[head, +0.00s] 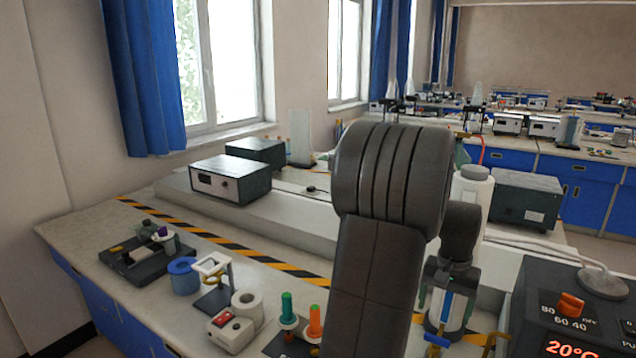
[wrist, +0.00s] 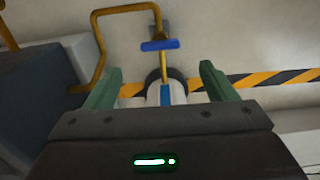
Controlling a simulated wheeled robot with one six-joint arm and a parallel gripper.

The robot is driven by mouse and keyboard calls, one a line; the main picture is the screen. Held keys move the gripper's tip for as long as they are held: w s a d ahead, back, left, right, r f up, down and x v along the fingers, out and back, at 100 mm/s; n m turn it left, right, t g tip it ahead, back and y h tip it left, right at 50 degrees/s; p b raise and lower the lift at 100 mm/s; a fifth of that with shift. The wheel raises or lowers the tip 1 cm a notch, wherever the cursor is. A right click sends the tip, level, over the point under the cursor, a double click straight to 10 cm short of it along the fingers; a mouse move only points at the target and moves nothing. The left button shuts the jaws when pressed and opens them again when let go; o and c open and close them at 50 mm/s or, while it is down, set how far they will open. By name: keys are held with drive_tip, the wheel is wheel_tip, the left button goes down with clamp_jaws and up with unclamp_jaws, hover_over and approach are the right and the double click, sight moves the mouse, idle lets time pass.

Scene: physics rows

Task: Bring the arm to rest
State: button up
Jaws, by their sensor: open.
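My arm (head: 385,220) rises through the middle of the head view, bent at a thick dark joint. My gripper (wrist: 160,67) shows in the wrist view with its two green fingers spread apart and nothing clamped. A pale cylinder with a blue stripe (wrist: 166,94) shows in the gap between the fingers, with clear space on both sides. In the head view the same striped cylinder (head: 446,310) stands under my wrist, whose dark parts hide its top. I cannot tell how deep the fingers reach around it.
A brass pipe with a blue handle (wrist: 160,45) runs close beyond the fingers. A dark heater box with an orange knob (head: 570,305) stands right.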

wheel_tip(320, 180, up, 6)
hover_over(438, 337)
wheel_tip(438, 337, down, 14)
drive_tip(key=shift+a, duration=0.1)
drive_tip(key=shift+f, duration=0.3)
drive_tip(key=n, duration=0.8)
drive_tip(key=shift+n, duration=0.4)
drive_tip(key=shift+r+n, duration=0.3)
drive_tip(key=shift+r, duration=0.1)
wheel_tip(438, 337, up, 13)
drive_tip(key=shift+f, duration=0.2)
